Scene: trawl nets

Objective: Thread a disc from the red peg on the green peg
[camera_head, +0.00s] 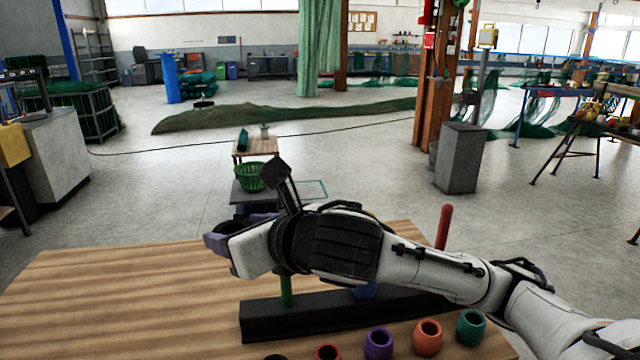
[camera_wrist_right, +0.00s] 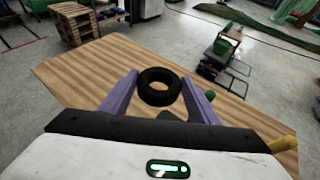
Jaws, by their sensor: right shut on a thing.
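My right gripper (camera_head: 238,230) has purple fingers and hovers above the table, up and left of the green peg (camera_head: 286,290). In the right wrist view the gripper (camera_wrist_right: 160,78) is shut on a black ring-shaped disc (camera_wrist_right: 158,101), whose hole is open and empty. A rounded green top, likely the green peg (camera_wrist_right: 211,95), shows just beside the right-hand finger, apart from the disc. The red peg (camera_head: 445,226) stands upright farther right, its lower part hidden by my arm. My left gripper is not in view.
The pegs stand on a dark base (camera_head: 300,322) on the wooden table (camera_head: 110,290). A blue piece (camera_head: 365,291) shows under my arm. Purple (camera_head: 378,344), orange (camera_head: 428,337) and teal (camera_head: 471,327) cups line the front. The table's left side is clear.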

